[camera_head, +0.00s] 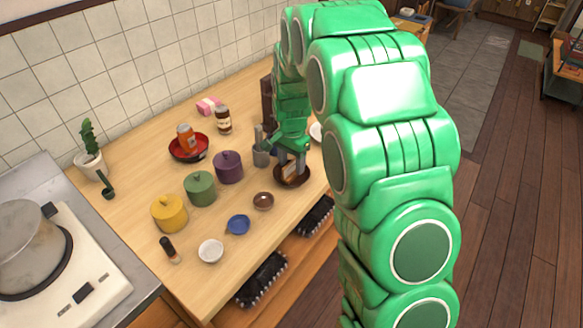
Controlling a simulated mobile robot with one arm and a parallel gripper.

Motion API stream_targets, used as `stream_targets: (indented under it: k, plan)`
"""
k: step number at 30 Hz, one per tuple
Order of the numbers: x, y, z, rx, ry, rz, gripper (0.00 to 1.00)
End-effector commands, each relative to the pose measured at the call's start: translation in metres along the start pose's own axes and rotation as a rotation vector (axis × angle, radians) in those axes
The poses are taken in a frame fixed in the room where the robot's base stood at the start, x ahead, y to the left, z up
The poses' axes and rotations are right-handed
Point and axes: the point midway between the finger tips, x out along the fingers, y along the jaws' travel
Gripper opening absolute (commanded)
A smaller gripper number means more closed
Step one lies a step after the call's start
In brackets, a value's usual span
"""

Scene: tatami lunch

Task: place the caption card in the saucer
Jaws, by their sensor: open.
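My green gripper (291,170) points down over a dark brown saucer (307,178) near the right part of the wooden counter. Its jaws are open. A small tan and brown piece that looks like the caption card (290,175) shows between the fingers, over the saucer. I cannot tell whether it lies flat or leans, or whether a finger touches it. The fingers and arm hide part of the saucer.
A brown dish (263,201), a blue dish (238,224) and a white bowl (211,251) line the front edge. Purple (229,168), green (200,189) and yellow (169,213) lidded pots stand to the left. A grey container (261,155) stands close beside my gripper.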

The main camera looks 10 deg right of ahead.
Motion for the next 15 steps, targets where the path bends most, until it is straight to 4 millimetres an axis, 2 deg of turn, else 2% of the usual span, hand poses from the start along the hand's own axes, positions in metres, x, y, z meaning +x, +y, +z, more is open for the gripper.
stream_targets:
  k: [6,15]
  plan:
    - [-0.045,-0.001,-0.001,0.001,0.005,-0.007,0.56]
    - [-0.084,0.000,-0.001,0.001,0.002,-0.003,0.56]
